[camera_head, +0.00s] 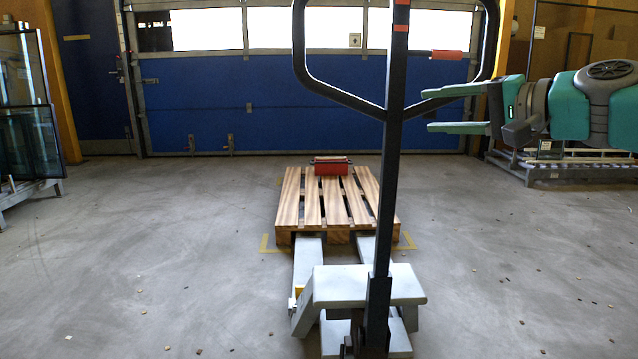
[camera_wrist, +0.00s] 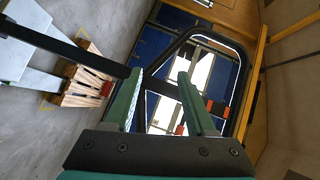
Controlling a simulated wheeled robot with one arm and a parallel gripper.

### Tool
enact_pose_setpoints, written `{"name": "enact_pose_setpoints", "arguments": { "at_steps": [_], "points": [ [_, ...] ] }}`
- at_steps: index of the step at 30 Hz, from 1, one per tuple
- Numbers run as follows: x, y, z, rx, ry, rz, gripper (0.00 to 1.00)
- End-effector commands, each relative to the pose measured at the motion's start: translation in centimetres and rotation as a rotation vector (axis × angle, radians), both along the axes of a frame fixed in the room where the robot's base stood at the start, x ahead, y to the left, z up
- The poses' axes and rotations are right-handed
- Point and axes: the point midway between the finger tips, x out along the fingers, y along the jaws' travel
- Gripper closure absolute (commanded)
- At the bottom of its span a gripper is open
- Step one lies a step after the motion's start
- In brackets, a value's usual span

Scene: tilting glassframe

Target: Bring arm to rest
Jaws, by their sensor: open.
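My gripper (camera_head: 428,109) reaches in from the right in the head view, its two green fingers spread apart and pointing left. Its upper finger overlaps the right side of the pallet jack's handle loop (camera_head: 340,95) in the picture. In the wrist view my gripper (camera_wrist: 155,85) is open, with nothing seen held between the fingers. The handle loop (camera_wrist: 250,88) shows just beyond the fingertips there. I cannot tell whether any finger touches it.
A grey pallet jack (camera_head: 365,285) stands in front with its forks at a wooden pallet (camera_head: 287,200). A red box (camera_head: 332,167) sits at the pallet's far end. Glass panes on a rack (camera_head: 30,130) stand left. A blue door (camera_head: 200,105) closes the back.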

Motion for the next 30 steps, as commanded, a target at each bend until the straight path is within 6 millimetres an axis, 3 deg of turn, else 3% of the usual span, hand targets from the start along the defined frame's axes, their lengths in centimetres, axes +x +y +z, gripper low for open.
{"name": "enact_pose_setpoints", "arguments": {
  "at_steps": [3,6,9,13,17,21,25,30],
  "points": [
    [-2.0,5.5,-4.7,-0.142,0.076,0.09,0.44],
    [-4.5,9.5,-9.9,-0.286,0.155,0.17,0.44],
    [-7.5,12.3,-15.5,-0.434,0.237,0.243,0.44],
    [-12.3,13.9,-23.0,-0.623,0.354,0.333,0.44],
    [-17.9,13.2,-30.1,-0.807,0.484,0.414,0.44],
    [-24.4,10.6,-36.6,-0.983,0.635,0.494,0.44],
    [-29.5,7.6,-40.6,-1.101,0.759,0.547,0.44],
    [-33.5,5.1,-42.9,-1.177,0.856,0.584,0.44]
  ]
}}
